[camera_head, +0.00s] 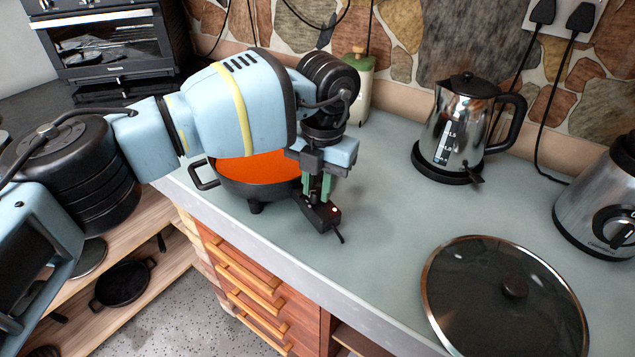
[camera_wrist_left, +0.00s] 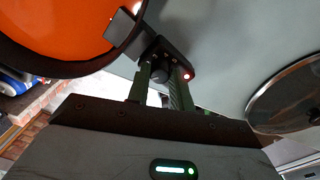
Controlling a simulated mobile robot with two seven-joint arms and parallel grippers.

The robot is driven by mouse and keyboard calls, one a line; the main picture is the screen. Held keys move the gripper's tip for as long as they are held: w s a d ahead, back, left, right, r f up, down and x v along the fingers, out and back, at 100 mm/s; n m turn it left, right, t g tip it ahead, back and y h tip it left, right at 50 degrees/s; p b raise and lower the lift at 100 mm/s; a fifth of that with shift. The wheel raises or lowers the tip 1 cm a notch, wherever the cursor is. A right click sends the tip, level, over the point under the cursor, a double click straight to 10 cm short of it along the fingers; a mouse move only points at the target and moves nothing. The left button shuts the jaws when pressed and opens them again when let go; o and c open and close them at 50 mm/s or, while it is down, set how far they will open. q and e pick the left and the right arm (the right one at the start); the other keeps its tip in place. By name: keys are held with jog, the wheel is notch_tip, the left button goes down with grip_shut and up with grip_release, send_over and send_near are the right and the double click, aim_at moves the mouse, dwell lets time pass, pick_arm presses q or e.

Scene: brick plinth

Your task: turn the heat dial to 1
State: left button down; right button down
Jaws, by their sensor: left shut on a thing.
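The heat dial (camera_wrist_left: 160,73) is a small dark knob on the black control box (camera_head: 322,214) at the right side of the electric pan (camera_head: 258,190). The box also shows in the left wrist view (camera_wrist_left: 166,50), with a small red light lit on it. My left gripper (camera_head: 317,190) points down over the box. Its green fingers, also in the left wrist view (camera_wrist_left: 163,80), are shut on the dial from both sides. In the head view the fingers hide the dial. Its markings and setting cannot be read. My right gripper is not in view.
A glass lid (camera_head: 500,310) lies on the counter at the front right. A kettle (camera_head: 455,135) and another metal appliance (camera_head: 600,205) stand to the right. A green-topped container (camera_head: 360,85) stands behind my arm. The counter (camera_head: 390,235) between box and lid is clear.

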aim_at(320, 191)
pick_arm(q)
jog(key=c, duration=1.2)
grip_release()
jog(key=r, duration=0.6)
jog(key=shift+d+r, duration=0.2)
jog(key=shift+r, duration=0.75)
jog(key=shift+f, duration=0.1)
